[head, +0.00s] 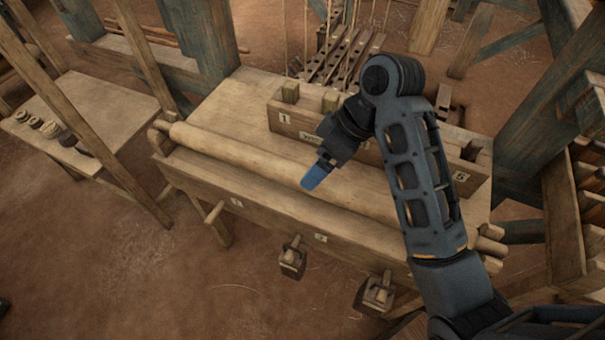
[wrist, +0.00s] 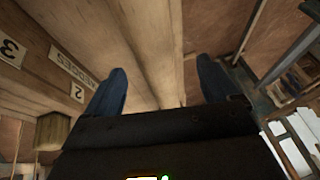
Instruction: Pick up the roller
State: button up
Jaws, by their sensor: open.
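The roller (head: 255,163) is a long, pale, round wooden beam lying along the front of the wooden loom table in the head view. Its right part is hidden behind my arm. My gripper (head: 314,180) hangs above the roller's middle, fingers pointing down, and seems apart from it. In the wrist view my gripper (wrist: 162,88) shows two blue fingertips spread wide with nothing held. A pale wooden length that looks like the roller (wrist: 152,45) runs between and beyond them. How high the fingertips are above it is hard to tell.
A numbered wooden box (head: 298,122) stands behind the roller, close to my gripper. A front board (head: 265,205) with number labels runs along the near side. A low bench (head: 85,120) with spools stands at left.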

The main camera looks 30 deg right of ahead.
jog(key=shift+w+x, duration=0.2)
jog(key=shift+x, duration=1.15)
jog(key=shift+w+x, duration=0.2)
jog(key=shift+x, duration=1.2)
jog(key=shift+d, duration=0.2)
jog(key=shift+c, duration=0.4)
jog(key=shift+r, duration=0.1)
grip_shut()
jog(key=shift+r, duration=0.1)
